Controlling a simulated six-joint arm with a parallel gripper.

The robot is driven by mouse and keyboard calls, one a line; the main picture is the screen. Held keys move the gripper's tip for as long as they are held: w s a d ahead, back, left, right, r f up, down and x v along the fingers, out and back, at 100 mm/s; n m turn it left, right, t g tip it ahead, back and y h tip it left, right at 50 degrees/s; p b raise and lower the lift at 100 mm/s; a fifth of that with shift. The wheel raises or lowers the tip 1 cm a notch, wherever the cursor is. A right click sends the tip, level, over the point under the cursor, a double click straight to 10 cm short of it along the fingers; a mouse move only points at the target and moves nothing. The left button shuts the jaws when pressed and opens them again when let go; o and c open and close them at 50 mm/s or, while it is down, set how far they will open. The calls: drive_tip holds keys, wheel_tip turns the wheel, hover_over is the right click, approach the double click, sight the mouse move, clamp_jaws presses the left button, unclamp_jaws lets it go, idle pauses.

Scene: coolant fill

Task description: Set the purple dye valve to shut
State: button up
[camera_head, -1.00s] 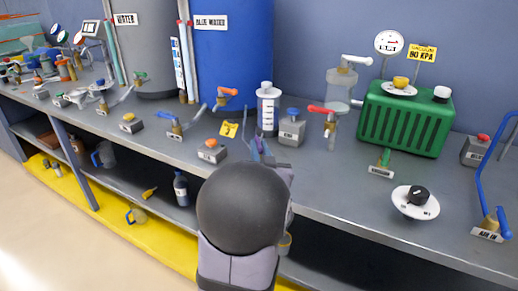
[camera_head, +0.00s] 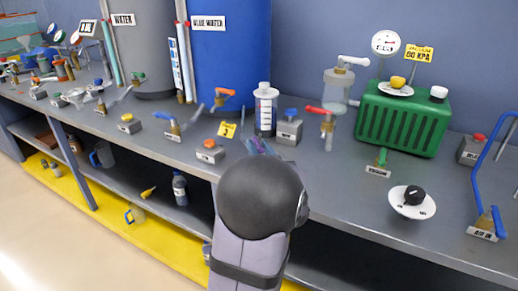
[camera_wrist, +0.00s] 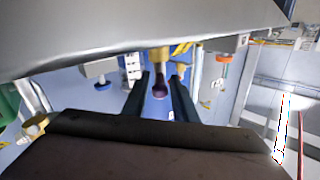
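In the wrist view, the purple dye valve (camera_wrist: 160,88) shows as a dark purple handle on a brass stem. My gripper (camera_wrist: 160,76) has its two dark fingers apart, one on each side of the handle, with a gap visible on both sides. In the head view my own arm covers most of the gripper and the valve. Only a bit of purple and grey-blue shows above the arm near the bench edge. The handle's exact setting and the valve's label cannot be read.
An orange-topped block (camera_head: 210,151) sits to the left. A red-handled valve (camera_head: 326,118) and a black dial (camera_head: 413,197) are to the right.

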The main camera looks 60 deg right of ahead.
drive_tip(key=shift+o, duration=0.2)
drive_tip(key=shift+v, duration=3.7)
drive_tip(key=shift+d+r+p, duration=0.1)
drive_tip(key=shift+r+p, duration=0.15)
drive_tip(key=shift+p, duration=0.6)
